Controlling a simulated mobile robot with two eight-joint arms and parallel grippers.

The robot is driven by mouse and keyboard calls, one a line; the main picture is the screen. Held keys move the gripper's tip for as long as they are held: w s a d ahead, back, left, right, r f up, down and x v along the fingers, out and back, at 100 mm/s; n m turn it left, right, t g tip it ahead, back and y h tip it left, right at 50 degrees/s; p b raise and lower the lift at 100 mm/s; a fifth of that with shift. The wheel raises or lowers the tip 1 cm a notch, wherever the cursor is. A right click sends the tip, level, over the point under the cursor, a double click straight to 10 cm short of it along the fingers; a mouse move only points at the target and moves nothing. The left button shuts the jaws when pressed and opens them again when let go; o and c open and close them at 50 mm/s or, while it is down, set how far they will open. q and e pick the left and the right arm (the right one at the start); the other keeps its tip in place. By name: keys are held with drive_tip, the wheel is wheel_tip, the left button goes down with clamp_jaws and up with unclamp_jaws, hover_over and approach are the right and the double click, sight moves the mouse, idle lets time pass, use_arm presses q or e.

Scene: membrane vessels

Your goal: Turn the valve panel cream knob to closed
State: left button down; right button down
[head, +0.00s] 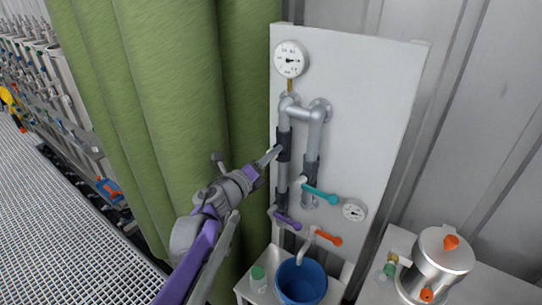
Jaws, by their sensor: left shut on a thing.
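The white valve panel (365,120) stands upright at centre right, with grey pipes (315,135) on its front. My left gripper (274,155) reaches in from the lower left. Its fingers are shut at the dark valve section (284,141) on the left pipe. What they grip there is hidden by the fingers; by its place it appears to be the cream knob, and no cream colour or knob angle can be made out. Teal (322,194), purple (288,221) and orange (328,237) handles sit lower on the panel. My right gripper is not in view.
A blue bucket (301,283) stands below, with a metal vessel (438,262) to the right. A green curtain (175,100) hangs close on the left.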

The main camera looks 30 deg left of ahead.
use_arm(q)
drive_tip(key=c, duration=0.5)
unclamp_jaws()
drive_tip(key=s, duration=1.1)
drive_tip(key=shift+a+b, duration=0.3)
drive_tip(key=shift+a, duration=0.1)
drive_tip(key=shift+w, duration=0.1)
